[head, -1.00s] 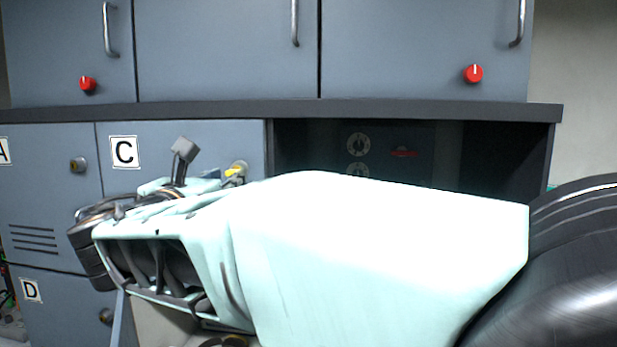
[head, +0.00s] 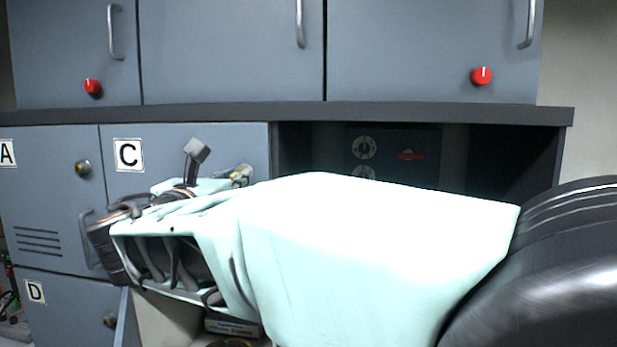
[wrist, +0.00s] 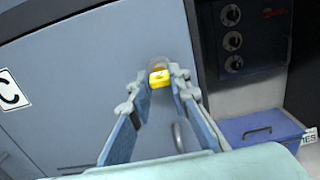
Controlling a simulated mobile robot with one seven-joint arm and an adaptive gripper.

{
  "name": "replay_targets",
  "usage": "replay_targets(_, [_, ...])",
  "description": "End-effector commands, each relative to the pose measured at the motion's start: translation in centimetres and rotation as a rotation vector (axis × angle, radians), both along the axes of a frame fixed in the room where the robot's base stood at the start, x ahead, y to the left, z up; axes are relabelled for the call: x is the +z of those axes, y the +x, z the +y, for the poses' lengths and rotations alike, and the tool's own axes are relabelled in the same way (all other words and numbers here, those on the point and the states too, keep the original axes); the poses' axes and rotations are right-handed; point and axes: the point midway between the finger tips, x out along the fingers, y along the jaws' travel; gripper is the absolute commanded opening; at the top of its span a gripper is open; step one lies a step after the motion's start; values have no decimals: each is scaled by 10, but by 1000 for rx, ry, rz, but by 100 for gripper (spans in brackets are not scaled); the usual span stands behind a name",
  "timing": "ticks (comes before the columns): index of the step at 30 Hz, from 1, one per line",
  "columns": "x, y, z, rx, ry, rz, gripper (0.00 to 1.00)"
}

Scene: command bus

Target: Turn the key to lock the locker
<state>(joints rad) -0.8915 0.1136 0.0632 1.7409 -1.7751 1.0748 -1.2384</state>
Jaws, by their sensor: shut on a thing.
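The yellow key (wrist: 159,78) sits in the round lock near the upper right corner of the locker door marked C (wrist: 85,75). My gripper (wrist: 160,74) has its two fingertips on either side of the key head and is shut on it. In the head view the C locker door (head: 225,140) looks closed. There the lock and a little yellow of the key (head: 240,177) show just above my arm, which hides most of the gripper.
Lockers A (head: 45,185) and D (head: 60,305) are at the left. To the right is a dark recess with a dial panel (head: 395,150). A blue box (wrist: 262,132) stands below the panel. A dark ledge (head: 300,112) runs above.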

Motion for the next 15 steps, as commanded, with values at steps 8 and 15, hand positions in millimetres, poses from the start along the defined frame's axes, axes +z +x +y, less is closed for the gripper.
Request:
replay_targets(8, [2,0,-1,-1,-96,9,0])
replay_targets(15, [3,0,-1,-1,-180,15,0])
